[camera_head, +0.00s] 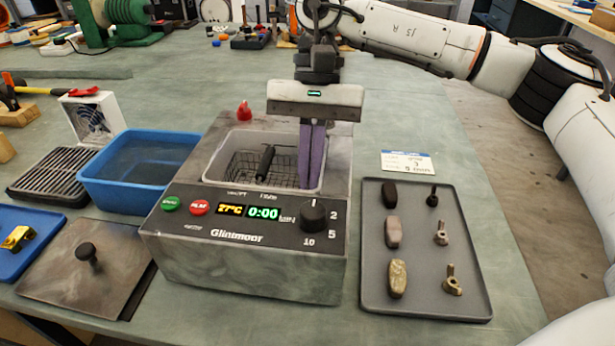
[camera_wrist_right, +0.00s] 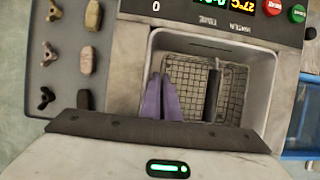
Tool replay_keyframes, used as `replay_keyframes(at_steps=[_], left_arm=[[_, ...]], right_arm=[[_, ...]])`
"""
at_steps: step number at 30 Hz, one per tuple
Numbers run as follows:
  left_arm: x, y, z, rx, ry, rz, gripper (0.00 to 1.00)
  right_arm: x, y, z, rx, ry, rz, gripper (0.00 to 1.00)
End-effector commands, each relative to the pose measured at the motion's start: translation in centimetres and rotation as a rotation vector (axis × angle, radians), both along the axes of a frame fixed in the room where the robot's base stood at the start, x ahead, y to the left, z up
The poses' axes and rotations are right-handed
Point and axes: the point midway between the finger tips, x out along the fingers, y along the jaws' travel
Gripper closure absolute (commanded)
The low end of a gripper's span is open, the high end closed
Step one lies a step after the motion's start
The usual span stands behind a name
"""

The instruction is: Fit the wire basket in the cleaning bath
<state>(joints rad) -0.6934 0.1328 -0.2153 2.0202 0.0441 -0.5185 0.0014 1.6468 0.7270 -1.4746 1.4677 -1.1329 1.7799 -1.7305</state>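The cleaning bath (camera_head: 245,262) is a grey metal box with a "Glintmoor" front panel and an open tank on top. The wire basket (camera_head: 243,166) is inside the tank, its black handle (camera_head: 266,162) standing up; whether it rests flat on the tank floor I cannot tell. My right gripper (camera_head: 309,186) points down into the tank's right side, its purple fingers together with nothing visible between them. In the right wrist view, the fingers (camera_wrist_right: 162,76) are beside the basket (camera_wrist_right: 232,91), clear of its handle (camera_wrist_right: 211,94). My left gripper is out of view.
A blue water tub (camera_head: 140,188), black rack (camera_head: 50,171) and metal lid with knob (camera_head: 120,262) lie left of the bath. A grey tray (camera_head: 413,275) with several small parts lies right.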

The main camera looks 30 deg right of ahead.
Motion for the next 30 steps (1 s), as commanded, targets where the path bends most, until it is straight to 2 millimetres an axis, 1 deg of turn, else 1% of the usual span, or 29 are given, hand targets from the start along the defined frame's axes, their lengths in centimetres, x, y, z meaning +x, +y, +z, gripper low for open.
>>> replay_keyframes(at_steps=[1,3,4,5,14,17,24,27,30], left_arm=[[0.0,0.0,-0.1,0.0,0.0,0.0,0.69],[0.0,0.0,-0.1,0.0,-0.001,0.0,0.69],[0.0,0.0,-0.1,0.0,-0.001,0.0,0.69],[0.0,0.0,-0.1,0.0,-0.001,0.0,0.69],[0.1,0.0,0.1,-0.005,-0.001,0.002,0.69],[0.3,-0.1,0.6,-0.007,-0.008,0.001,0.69],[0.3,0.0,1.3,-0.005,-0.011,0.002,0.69],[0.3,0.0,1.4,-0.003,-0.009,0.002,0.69],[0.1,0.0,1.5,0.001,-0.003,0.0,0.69]], right_arm=[[-0.5,-0.8,-0.8,-0.023,0.025,-0.002,1.0],[-0.5,-0.8,-0.8,-0.024,0.025,-0.002,0.86],[-0.5,-0.8,-0.8,-0.024,0.025,-0.002,0.81],[-0.5,-0.8,-0.8,-0.024,0.025,-0.002,0.8],[-0.4,-0.8,-0.7,-0.023,0.024,-0.004,0.79],[0.1,-1.0,0.5,-0.022,0.02,-0.005,0.8],[1.9,-1.7,5.6,-0.012,0.005,-0.01,0.76],[2.5,-1.9,7.4,-0.009,0.001,-0.01,0.76],[3.0,-2.2,8.8,-0.009,-0.001,-0.009,0.76]])
